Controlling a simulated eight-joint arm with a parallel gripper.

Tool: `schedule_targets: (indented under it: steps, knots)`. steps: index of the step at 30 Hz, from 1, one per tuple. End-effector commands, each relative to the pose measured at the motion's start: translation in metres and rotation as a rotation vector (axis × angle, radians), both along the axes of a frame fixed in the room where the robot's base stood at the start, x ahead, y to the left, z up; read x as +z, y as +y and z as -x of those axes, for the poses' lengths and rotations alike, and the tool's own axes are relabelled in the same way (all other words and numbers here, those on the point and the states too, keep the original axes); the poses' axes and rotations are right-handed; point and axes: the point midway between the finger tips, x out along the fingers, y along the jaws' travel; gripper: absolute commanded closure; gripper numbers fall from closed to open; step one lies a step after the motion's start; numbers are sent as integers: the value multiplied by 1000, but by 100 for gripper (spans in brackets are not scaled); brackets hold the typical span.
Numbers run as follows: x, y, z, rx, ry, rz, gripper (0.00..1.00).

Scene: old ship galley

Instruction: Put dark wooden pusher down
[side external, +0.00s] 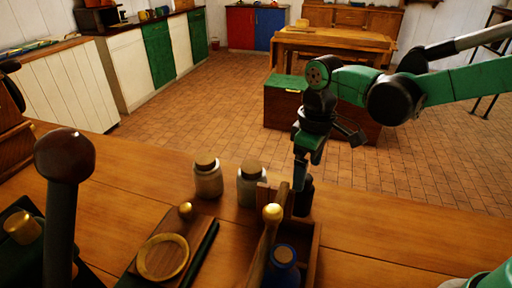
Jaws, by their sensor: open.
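My gripper (302,180) points down over the back of a small wooden tray (315,245) on the table, its jaws open. A dark upright piece (305,198) stands right by the fingertips and is partly hidden by them. It may be the dark wooden pusher, but I cannot tell for sure, nor whether the fingers touch it. A brown wooden upright (283,198) is just left of it. A light wooden stick with a gold ball top (272,212) leans at the tray's left side. A blue jar (283,268) is in the tray's front part.
Two stoppered jars (208,178) (252,185) stand left of the tray. A tall dark handle with a brown ball (65,157) rises in the left foreground. The table (400,235) is clear to the right.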

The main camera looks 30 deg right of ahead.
Motion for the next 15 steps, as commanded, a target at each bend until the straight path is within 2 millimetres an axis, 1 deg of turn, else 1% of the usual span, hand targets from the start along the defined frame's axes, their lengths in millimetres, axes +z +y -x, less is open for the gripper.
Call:
schedule_targets:
  steps: [1, 3, 6, 9, 13, 15]
  knots:
    - [10, 0, 0, 0, 0, 0, 12]
    - [22, 0, 0, 0, 0, 0, 12]
    - [36, 0, 0, 0, 1, 1, 12]
    - [46, 0, 0, 0, 1, 1, 12]
    - [54, -1, 1, -6, -5, -1, 12]
    - [56, -6, 4, -30, -31, -7, 12]
